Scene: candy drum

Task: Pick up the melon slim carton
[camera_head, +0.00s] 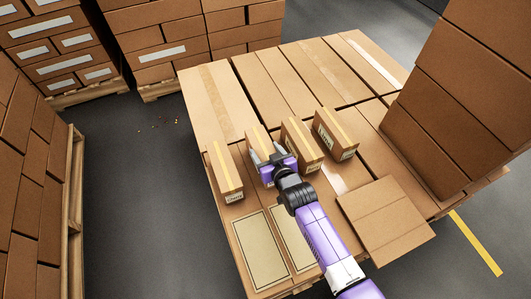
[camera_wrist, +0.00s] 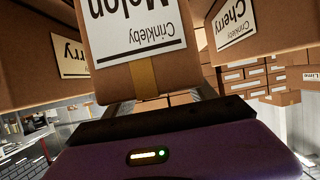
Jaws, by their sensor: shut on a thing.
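The melon slim carton (camera_wrist: 138,45) fills the middle of the wrist view, its "Crinkleby Melon" label upside down and a tape strip running along it. In the head view the same carton (camera_head: 256,136) is second from the left in a row of slim cartons, partly hidden by my gripper (camera_head: 265,157). My gripper is shut on it, with a finger at each side. I cannot tell whether it is clear of the surface below. A carton labelled Cherry (camera_wrist: 245,22) is on its right in the wrist view, and another, its label partly cut off, reads "rry" (camera_wrist: 40,60) on its left.
Slim cartons stand close by on the left (camera_head: 225,173) and right (camera_head: 302,146), with another (camera_head: 336,134) further right. All are on a layer of large boxes (camera_head: 215,100). A tall box stack (camera_head: 455,95) rises at right. Two cream panels (camera_head: 260,250) lie in front.

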